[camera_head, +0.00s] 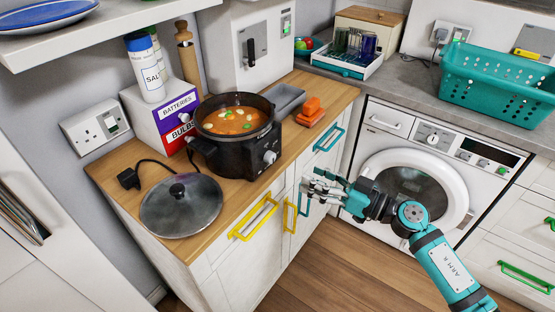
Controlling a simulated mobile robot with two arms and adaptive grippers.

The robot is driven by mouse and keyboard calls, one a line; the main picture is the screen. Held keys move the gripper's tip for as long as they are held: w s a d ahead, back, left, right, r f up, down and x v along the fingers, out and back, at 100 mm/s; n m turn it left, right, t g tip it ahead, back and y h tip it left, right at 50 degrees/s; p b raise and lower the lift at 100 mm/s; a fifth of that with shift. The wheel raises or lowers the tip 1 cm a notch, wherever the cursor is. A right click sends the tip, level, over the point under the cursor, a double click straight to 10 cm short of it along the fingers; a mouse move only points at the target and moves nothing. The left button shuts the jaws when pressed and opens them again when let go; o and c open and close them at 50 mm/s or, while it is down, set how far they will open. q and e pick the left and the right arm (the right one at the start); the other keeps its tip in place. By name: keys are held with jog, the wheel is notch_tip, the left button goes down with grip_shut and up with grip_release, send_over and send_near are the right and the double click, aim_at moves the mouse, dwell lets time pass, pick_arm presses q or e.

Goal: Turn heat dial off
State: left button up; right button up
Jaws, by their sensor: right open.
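A black slow cooker (235,150) full of orange stew stands uncovered on the wooden worktop. A pale round dial (269,157) is on its front right face. Its glass lid (181,205) lies on the worktop to the left. The dial's markings are too small to read. My right gripper (308,188) is open and empty. It is in front of the cabinet, right of and lower in the picture than the dial, and apart from it. My left gripper is not in view.
An orange object (311,111) and a grey tray (287,99) sit right of the cooker. A black plug (129,179) lies near the lid. Cabinet handles, one yellow (255,219), stick out below. A white front-loading machine (431,160) stands behind my right arm.

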aim_at(273, 159)
jog(key=x, duration=1.1)
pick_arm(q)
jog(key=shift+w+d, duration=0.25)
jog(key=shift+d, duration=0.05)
pick_arm(e)
grip_shut()
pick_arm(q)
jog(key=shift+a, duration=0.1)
